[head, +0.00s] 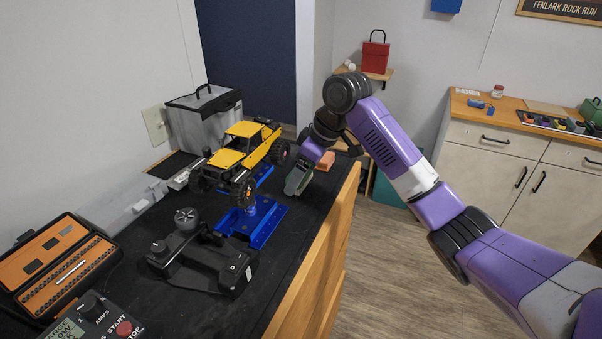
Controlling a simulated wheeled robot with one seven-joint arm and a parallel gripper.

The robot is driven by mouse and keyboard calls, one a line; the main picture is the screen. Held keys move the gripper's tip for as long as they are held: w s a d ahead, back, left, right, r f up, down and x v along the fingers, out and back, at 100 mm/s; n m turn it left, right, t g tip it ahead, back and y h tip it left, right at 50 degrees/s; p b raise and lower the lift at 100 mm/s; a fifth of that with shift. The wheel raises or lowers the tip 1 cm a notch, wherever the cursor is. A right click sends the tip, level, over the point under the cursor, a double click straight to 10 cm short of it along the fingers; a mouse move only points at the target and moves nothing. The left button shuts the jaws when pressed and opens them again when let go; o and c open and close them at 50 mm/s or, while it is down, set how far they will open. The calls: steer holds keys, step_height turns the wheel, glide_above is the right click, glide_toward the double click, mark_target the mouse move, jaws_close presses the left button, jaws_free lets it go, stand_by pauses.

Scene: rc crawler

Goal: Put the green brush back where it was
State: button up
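My gripper (298,180) is at the far right part of the black-topped bench, close to its wooden edge, pointing down. A dull green piece, which looks like the green brush (296,184), shows at the gripper's end between greyish edges. It is small and partly covered by the gripper. I cannot tell whether the fingers are closed on it, or whether it touches the bench top.
A yellow crawler (240,148) stands on a blue stand (262,222) just left of my gripper. An orange block (324,161) lies behind the gripper. A black controller (203,262) and an open orange case (62,265) are nearer. A counter (520,115) stands right.

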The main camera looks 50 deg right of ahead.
steer(key=shift+f, duration=0.15)
steer(key=o, duration=1.5)
steer(key=shift+o, duration=0.2)
steer(key=b+v, duration=0.1)
steer(key=v, duration=1.1)
steer(key=shift+s, duration=0.1)
